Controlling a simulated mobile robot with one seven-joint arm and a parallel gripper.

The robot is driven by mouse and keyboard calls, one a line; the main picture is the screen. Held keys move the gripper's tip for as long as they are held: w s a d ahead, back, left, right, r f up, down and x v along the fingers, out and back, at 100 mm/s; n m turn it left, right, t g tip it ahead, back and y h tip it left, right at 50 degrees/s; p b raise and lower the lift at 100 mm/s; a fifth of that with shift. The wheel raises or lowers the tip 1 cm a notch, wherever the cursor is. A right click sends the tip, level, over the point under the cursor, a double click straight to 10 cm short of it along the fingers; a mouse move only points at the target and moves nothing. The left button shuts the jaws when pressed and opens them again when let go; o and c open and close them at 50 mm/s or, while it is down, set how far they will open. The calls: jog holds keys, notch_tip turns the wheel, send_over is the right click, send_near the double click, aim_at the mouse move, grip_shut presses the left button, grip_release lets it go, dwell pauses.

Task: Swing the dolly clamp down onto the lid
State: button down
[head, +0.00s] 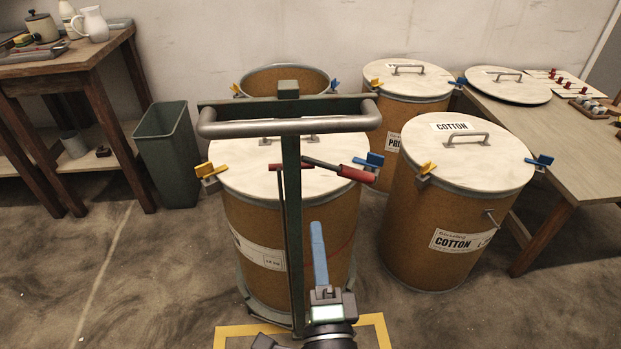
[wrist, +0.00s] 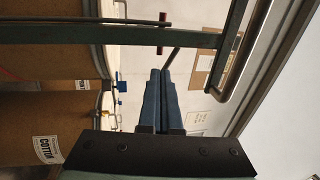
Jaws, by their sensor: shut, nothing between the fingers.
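The dolly clamp (head: 322,164) is a dark rod with a red grip (head: 356,174) at its right end. It reaches out from the dolly's green post (head: 291,225) over the pale lid (head: 240,176) of the drum on the dolly. A red bar crosses at the post, and a red bar also shows in the wrist view (wrist: 162,33). I cannot tell whether the clamp touches the lid. My gripper (head: 317,228) is shut and empty, in front of the drum and right of the post, below the clamp. Its blue fingers also show in the wrist view (wrist: 165,74).
The dolly's grey handle bar (head: 290,126) spans above the lid. A blue latch (head: 375,160) and a yellow latch (head: 207,170) sit at the lid's rim. A lidded COTTON drum (head: 440,220) stands close on the right. A green bin (head: 167,150) is at the left.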

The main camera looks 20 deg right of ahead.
aim_at(309, 168)
jog(key=p+x, duration=0.1)
jog(key=x, duration=0.9)
jog(key=shift+w, duration=0.4)
jog(key=shift+d+r, duration=0.1)
jog(key=shift+d, duration=0.05)
jog(key=shift+p, duration=0.3)
